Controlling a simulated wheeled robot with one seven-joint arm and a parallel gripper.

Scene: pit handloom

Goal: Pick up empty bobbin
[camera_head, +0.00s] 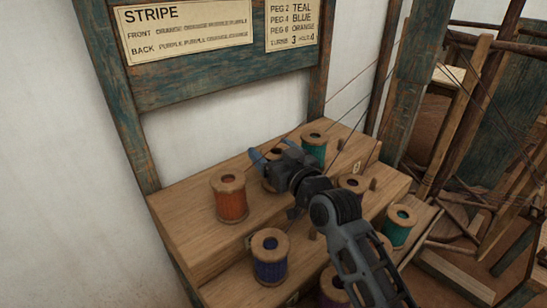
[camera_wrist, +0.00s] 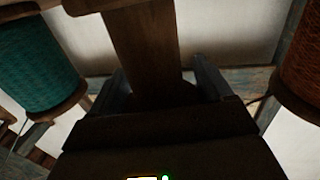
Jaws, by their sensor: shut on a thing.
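The empty bobbin (camera_head: 274,153) is bare wood with a round flange. In the head view it is between the blue-tipped fingers of my gripper (camera_head: 272,154), largely hidden by the gripper. In the wrist view its plain brown barrel (camera_wrist: 143,40) rises between the two dark fingers of my gripper (camera_wrist: 162,82), which are shut on it. It is in the back row of the wooden stepped rack (camera_head: 196,222), between an orange bobbin (camera_head: 231,199) and a teal bobbin (camera_head: 314,148). I cannot tell whether its base touches the rack.
A dark blue bobbin (camera_head: 269,263), a purple bobbin (camera_head: 332,290) and another teal bobbin (camera_head: 398,230) stand on the lower step. Another bobbin (camera_head: 353,184) is partly hidden behind my arm. A sign board (camera_head: 200,85) on a wooden frame stands behind. Loom threads and beams (camera_head: 460,110) are at the right.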

